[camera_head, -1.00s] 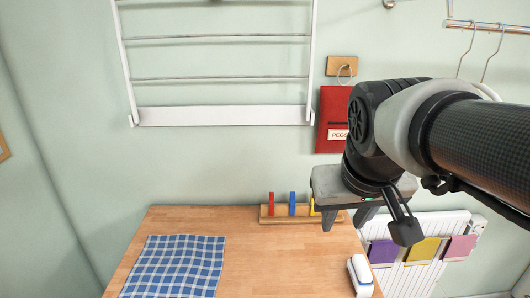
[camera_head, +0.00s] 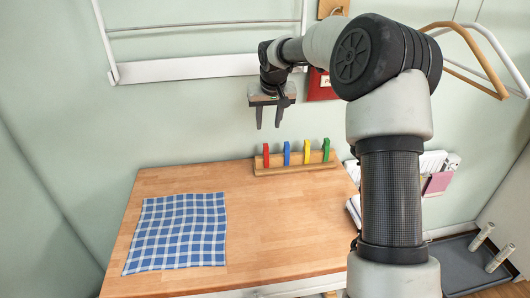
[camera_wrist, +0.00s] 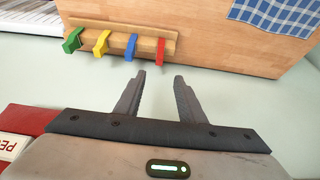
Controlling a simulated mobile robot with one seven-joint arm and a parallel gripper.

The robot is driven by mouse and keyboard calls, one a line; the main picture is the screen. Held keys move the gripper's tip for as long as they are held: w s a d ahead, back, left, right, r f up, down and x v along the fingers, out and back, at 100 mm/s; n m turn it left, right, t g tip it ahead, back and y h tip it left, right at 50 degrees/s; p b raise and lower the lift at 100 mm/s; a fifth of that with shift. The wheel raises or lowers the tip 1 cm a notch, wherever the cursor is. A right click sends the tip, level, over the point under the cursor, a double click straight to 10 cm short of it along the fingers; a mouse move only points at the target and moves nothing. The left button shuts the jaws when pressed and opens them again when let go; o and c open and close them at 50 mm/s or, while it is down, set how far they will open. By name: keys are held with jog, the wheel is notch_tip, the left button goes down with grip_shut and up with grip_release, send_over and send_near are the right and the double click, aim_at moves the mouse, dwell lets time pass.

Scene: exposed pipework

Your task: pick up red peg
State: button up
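The red peg (camera_head: 266,155) stands upright at the left end of a wooden peg rack (camera_head: 262,171) at the back of the table. It also shows in the wrist view (camera_wrist: 160,51), at the right end of the row. Blue (camera_head: 287,153), yellow (camera_head: 307,152) and green (camera_head: 326,150) pegs stand beside it in the rack. My gripper (camera_head: 269,127) is open and empty, pointing down above the rack near the red peg. In the wrist view its fingers (camera_wrist: 162,77) are spread apart, with the red peg beyond the tips and nothing between them.
A blue checked cloth (camera_head: 177,232) lies on the left of the wooden table (camera_head: 270,250). A white wall rack (camera_head: 190,68) hangs above. A red PEGS pouch (camera_head: 318,86) is on the wall behind my arm. The middle of the table is clear.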

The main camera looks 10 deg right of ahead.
send_near(266, 146)
jog(key=x, duration=0.5)
jog(key=shift+w+a+f+p, duration=0.1)
jog(key=shift+w+p, duration=0.15)
jog(key=shift+p, duration=0.1)
jog(key=shift+p+x, duration=0.5)
jog(key=shift+x, duration=2.25)
jog(key=shift+s, duration=0.1)
grip_shut()
